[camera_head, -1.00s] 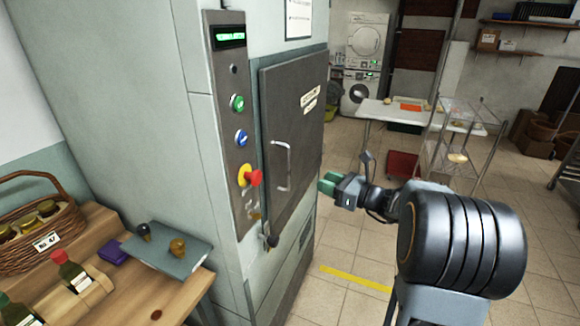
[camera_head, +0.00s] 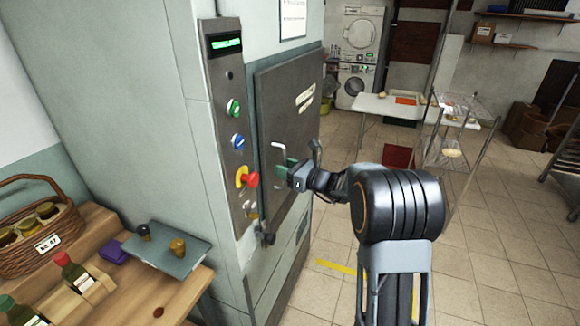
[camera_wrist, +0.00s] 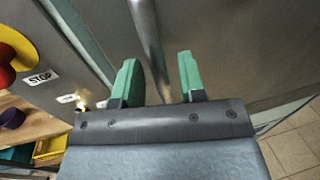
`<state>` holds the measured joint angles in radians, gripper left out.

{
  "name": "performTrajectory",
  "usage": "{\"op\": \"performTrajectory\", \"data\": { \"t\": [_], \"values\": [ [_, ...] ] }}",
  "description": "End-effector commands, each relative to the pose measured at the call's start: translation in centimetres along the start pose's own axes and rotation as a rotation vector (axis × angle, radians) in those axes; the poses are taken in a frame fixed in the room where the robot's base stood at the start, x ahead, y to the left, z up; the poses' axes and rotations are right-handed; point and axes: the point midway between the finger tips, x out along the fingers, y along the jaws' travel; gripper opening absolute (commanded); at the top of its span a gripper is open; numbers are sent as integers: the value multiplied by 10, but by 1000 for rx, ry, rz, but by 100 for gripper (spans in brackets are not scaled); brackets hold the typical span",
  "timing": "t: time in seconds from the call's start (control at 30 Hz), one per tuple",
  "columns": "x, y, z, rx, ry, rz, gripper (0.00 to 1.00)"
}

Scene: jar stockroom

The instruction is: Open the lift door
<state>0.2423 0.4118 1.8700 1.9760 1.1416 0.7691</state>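The lift door (camera_head: 290,125) is a dark grey panel in the pale green cabinet front, and it looks shut. Its metal bar handle (camera_head: 276,148) runs up and down near the door's left edge. My gripper (camera_head: 282,171) is at the handle in the head view, hiding its middle part. In the wrist view the two green fingertips of my gripper (camera_wrist: 157,77) are spread apart. The handle bar (camera_wrist: 148,40) passes between them there, with gaps visible on both sides. The fingers are not closed on it.
Left of the door is a control panel (camera_head: 220,75) with a lit display, a green button, a blue button and a red stop knob (camera_head: 251,180). A wooden table (camera_head: 185,290) with a basket and bottles stands at the lower left.

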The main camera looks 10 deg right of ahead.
Motion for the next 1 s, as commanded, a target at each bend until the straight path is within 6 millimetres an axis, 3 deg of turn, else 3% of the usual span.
{"op": "performTrajectory", "data": {
  "t": [0.27, 0.67, 0.97, 1.0],
  "values": [
    [1, 0, 0, 0, 0, -1, 38],
    [0, 0, 0, 0, 0, -1, 0],
    [1, 0, 0, 0, 0, 1, 0],
    [-13, -15, 0, -1, 0, -6, 0]
  ]
}}
